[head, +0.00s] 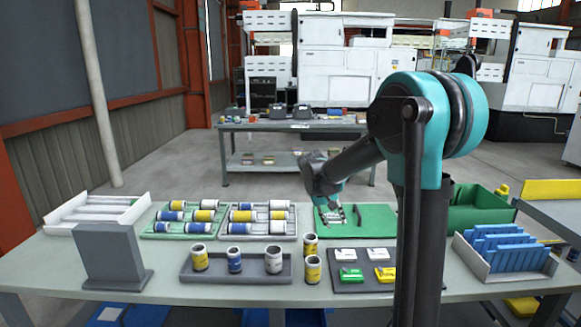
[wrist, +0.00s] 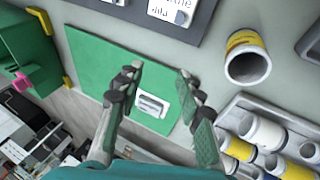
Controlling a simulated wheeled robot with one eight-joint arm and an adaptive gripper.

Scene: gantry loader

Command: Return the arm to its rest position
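My arm reaches forward over the table in the head view. My gripper (head: 336,214) points down above the left part of a green mat (head: 378,217). In the wrist view my gripper (wrist: 156,78) has its two fingers spread apart, with nothing held between them. The green mat (wrist: 92,50) lies beyond the fingers. A small pale rectangular piece (wrist: 152,106) shows on the mat between the fingers, apart from them.
Trays of cylinders (head: 262,236) lie left of the mat. A dark tray (head: 375,286) with white, green and yellow blocks is in front. Loose yellow cylinders (head: 310,245) stand nearby. A green bin (head: 480,214) and blue-plate rack (head: 500,275) are right.

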